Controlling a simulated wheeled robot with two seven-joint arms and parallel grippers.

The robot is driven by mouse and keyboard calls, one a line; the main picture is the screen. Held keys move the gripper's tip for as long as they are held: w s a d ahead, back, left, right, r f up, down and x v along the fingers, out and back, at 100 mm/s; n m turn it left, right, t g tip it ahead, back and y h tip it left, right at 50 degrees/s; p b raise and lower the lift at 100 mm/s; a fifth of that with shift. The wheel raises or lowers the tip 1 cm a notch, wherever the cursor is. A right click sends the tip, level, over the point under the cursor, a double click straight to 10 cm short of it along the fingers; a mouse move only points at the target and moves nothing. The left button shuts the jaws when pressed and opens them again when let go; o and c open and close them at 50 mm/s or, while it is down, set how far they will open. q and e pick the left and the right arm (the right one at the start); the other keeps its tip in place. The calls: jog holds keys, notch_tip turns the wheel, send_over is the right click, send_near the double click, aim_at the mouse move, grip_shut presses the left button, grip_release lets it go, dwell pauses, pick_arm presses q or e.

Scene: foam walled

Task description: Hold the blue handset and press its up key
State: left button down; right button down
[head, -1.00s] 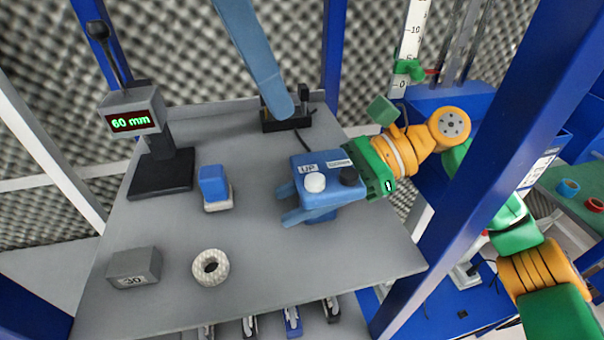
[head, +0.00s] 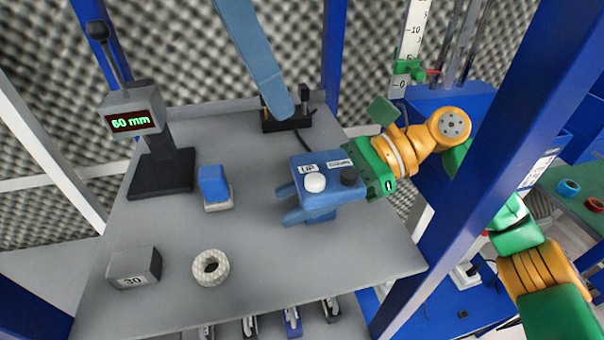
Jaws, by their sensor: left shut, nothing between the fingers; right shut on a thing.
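The blue handset (head: 322,177) is in the middle of the head view, over the grey table. Its top carries a white key (head: 315,183) beside a label reading UP and a black key (head: 349,176) beside a second label. My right gripper (head: 289,204) comes from the right, shut on the handset, its blue fingertips showing past the left side. My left gripper (head: 284,110) comes down from the top edge, shut and empty. Its tip appears above and behind the handset, apart from the keys. Its height over the table is hard to tell.
The grey table (head: 330,262) holds a stand with a "60 mm" display (head: 131,121), a blue-and-white block (head: 214,188), a grey block marked 30 (head: 136,268) and a white ring (head: 210,267). A dark cable runs from the handset to a black holder (head: 286,124). Blue posts flank the table.

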dwell(0.5)
jog(key=shift+a, duration=0.1)
pick_arm(q)
notch_tip(320, 180, up, 2)
jog(key=m+t+y, duration=0.3)
jog(key=m+t, duration=0.3)
jog(key=m, duration=0.9)
send_over(317, 183)
pick_arm(e)
jog(key=shift+s+d, duration=0.1)
jog(key=shift+d, duration=0.15)
jog(key=shift+a, duration=0.1)
jog(key=shift+a, duration=0.1)
pick_arm(q)
jog(key=shift+f, duration=4.45)
